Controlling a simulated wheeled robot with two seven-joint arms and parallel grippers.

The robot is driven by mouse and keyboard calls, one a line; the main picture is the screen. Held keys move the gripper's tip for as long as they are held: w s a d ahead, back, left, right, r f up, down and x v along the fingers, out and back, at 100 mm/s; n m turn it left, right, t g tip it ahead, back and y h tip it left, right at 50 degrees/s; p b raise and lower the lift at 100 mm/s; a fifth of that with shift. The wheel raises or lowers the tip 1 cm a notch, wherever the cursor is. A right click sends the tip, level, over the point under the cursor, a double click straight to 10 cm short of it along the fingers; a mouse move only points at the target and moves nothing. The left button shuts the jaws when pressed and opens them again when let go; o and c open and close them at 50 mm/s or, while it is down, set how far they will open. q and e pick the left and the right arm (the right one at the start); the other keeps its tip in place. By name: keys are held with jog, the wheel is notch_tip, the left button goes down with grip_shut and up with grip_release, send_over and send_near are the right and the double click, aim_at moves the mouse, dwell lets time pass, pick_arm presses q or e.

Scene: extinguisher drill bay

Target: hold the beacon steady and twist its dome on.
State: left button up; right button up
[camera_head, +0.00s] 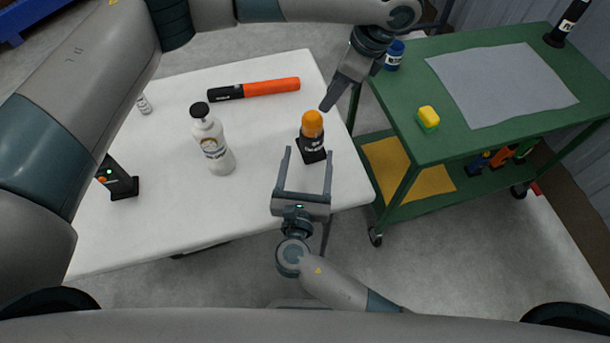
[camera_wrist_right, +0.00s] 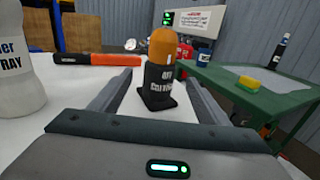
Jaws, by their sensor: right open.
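The beacon's orange dome (camera_head: 312,124) sits on top of its black base (camera_head: 312,150), near the right edge of the white table. In the right wrist view the dome (camera_wrist_right: 162,48) is upright on the labelled base (camera_wrist_right: 158,84); I cannot tell whether it is threaded on. My right gripper (camera_head: 307,152) is open and empty. Its fingers point at the base from the near side, one to each side, with the base around the fingertips. My left gripper (camera_head: 325,107) is just above and right of the dome, apart from it; its finger gap is not visible.
The white table (camera_head: 265,200) also holds a white spray bottle (camera_head: 212,145), an orange and black torch (camera_head: 255,89), a small vial (camera_head: 143,104) and a black device (camera_head: 120,184). The green cart (camera_head: 400,100) at right carries a yellow-green sponge (camera_head: 428,118) and a blue can (camera_head: 394,55).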

aim_at(313, 113)
jog(key=shift+w+d, duration=0.15)
jog(key=shift+w, duration=1.35)
jog(key=shift+w+d, duration=0.15)
jog(key=shift+w, duration=1.35)
jog(key=c, duration=1.5)
pick_arm(q)
jog(key=o, duration=0.7)
pick_arm(e)
jog(key=shift+o, duration=0.2)
pick_arm(q)
jog(key=shift+o, duration=0.2)
jog(key=m, duration=0.2)
jog(key=a+m+h, duration=0.1)
jog(key=m, duration=0.1)
jog(key=a+m+g, duration=0.1)
jog(key=shift+w+r+m+h, duration=0.15)
jog(key=shift+w+m+h, duration=0.2)
jog(key=shift+m+h, duration=0.05)
jog(key=m, duration=0.2)
jog(key=a+m+h, duration=0.1)
jog(key=m, duration=0.1)
jog(key=w+r+m, duration=0.1)
jog(key=m, duration=0.1)
jog(key=shift+a+h, duration=0.4)
jog(key=shift+f, duration=0.15)
notch_tip(313, 113, down, 12)
jog(key=shift+a+r, duration=0.1)
